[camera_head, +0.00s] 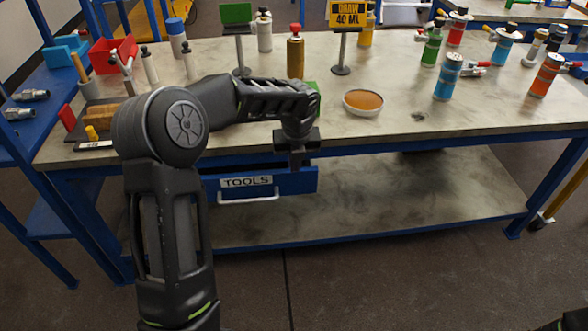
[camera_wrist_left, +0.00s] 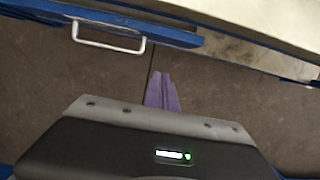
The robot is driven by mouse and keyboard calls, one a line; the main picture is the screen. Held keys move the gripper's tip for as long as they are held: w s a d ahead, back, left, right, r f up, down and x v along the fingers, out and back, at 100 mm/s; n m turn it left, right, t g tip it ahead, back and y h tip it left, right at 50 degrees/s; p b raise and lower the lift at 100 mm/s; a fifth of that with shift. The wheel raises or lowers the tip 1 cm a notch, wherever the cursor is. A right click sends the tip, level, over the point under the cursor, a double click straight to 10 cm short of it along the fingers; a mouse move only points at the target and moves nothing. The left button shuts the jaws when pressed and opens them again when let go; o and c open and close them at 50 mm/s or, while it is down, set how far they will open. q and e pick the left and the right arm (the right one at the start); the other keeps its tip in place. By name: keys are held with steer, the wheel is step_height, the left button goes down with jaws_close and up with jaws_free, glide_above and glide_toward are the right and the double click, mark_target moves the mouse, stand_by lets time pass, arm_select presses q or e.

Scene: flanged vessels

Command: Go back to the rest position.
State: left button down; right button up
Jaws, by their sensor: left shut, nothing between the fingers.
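My left arm comes in from the left in the head view and reaches across in front of the workbench. Its gripper (camera_head: 296,160) hangs pointing down at the bench's front edge, just right of the blue drawer's label. In the left wrist view the fingers (camera_wrist_left: 161,92) are together with nothing between them, above the dark floor. My right gripper is not in view; only a small dark piece shows at the bottom right corner of the head view.
The workbench (camera_head: 400,125) carries several coloured bottles, a dish (camera_head: 362,101) of orange-brown contents and a yellow "DRAW 40 ML" sign (camera_head: 350,14). The blue "TOOLS" drawer (camera_head: 290,183) stands out under the top, close to my left gripper; its handle (camera_wrist_left: 108,38) shows too. The floor in front is clear.

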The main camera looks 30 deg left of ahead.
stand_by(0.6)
arm_select(q)
steer(key=s+d+f+n+t+h+p, duration=0.1)
steer(key=d+f+n+h, duration=0.2)
steer(key=d+f+n, duration=0.5)
steer(key=s+d+f+n+t+h+p, duration=0.15)
steer(key=d+f+n, duration=0.25)
steer(key=d+n, duration=0.7)
steer(key=s+d+f+n+g+p, duration=0.1)
steer(key=s+d+f+n, duration=0.2)
steer(key=s, duration=0.6)
steer(key=s+d+f+n+g+h+p, duration=0.1)
steer(key=s+d+f+n, duration=0.2)
steer(key=s, duration=0.6)
steer(key=s+d+f+n+g+p, duration=0.1)
steer(key=s+d+f+n+g, duration=0.1)
steer(key=s+n, duration=0.3)
steer(key=s+d+f, duration=0.1)
steer(key=s, duration=0.3)
steer(key=shift+f, duration=0.25)
steer(key=shift+s+h, duration=0.1)
steer(key=shift+h, duration=0.15)
